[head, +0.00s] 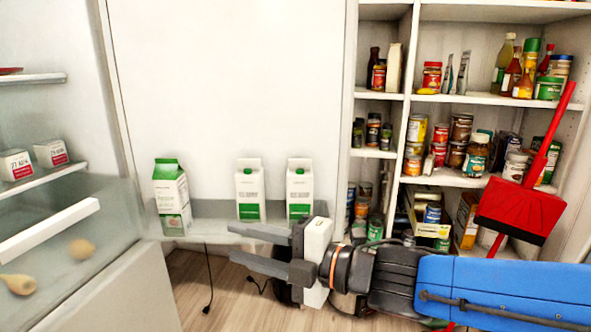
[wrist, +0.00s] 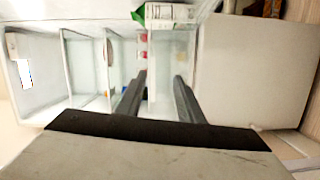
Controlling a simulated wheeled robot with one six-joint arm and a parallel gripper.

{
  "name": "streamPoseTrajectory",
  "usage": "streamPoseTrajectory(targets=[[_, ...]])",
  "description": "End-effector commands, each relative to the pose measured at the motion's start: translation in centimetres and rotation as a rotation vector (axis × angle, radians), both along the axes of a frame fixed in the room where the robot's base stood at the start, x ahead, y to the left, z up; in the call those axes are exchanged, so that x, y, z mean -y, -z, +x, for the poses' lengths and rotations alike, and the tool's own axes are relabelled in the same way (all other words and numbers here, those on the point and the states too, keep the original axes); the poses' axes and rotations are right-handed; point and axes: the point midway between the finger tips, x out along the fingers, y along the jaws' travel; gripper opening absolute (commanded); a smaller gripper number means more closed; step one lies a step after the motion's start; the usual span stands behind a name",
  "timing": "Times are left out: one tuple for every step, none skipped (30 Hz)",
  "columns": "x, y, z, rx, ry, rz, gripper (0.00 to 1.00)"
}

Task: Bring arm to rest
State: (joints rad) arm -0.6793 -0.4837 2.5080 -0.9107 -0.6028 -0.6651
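My gripper (head: 232,243) is stretched out toward the left in the head view, low in front of the white ledge with the milk cartons. Its two grey fingers are apart, with nothing between them. In the wrist view the fingers (wrist: 160,92) also stand apart and empty. My arm runs from the gripper to the lower right of the head view, in front of the lower shelving.
Three green-and-white cartons stand on a ledge (head: 220,208): a left one (head: 170,190), a middle one (head: 249,190) and a right one (head: 299,189). Filled shelves (head: 460,98) and a red dustpan (head: 520,210) are right. A glass-fronted case (head: 60,215) is left.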

Motion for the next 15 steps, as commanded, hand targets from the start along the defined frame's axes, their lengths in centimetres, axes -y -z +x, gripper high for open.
streamPoseTrajectory(targets=[[0.8, 0.1, 0.9, -0.022, 0.040, 0.003, 0.34], [1.4, 0.1, 1.5, -0.037, 0.067, 0.004, 0.34], [2.1, 0.3, 2.3, -0.059, 0.103, 0.005, 0.34], [2.8, 0.4, 2.9, -0.079, 0.134, 0.007, 0.34], [3.4, 0.6, 3.5, -0.097, 0.163, 0.009, 0.34], [4.4, 0.8, 4.3, -0.125, 0.208, 0.013, 0.34], [5.3, 0.9, 5.0, -0.148, 0.244, 0.018, 0.34], [6.2, 1.1, 5.6, -0.173, 0.282, 0.022, 0.34], [7.6, 1.5, 6.5, -0.211, 0.338, 0.029, 0.34], [8.9, 1.8, 7.3, -0.244, 0.389, 0.037, 0.34], [10.3, 2.2, 8.0, -0.281, 0.441, 0.045, 0.34], [12.3, 2.7, 8.8, -0.334, 0.517, 0.061, 0.34], [14.0, 3.2, 9.4, -0.380, 0.579, 0.074, 0.34], [15.7, 3.8, 9.9, -0.426, 0.641, 0.088, 0.34], [18.1, 4.5, 10.3, -0.490, 0.724, 0.112, 0.34]])
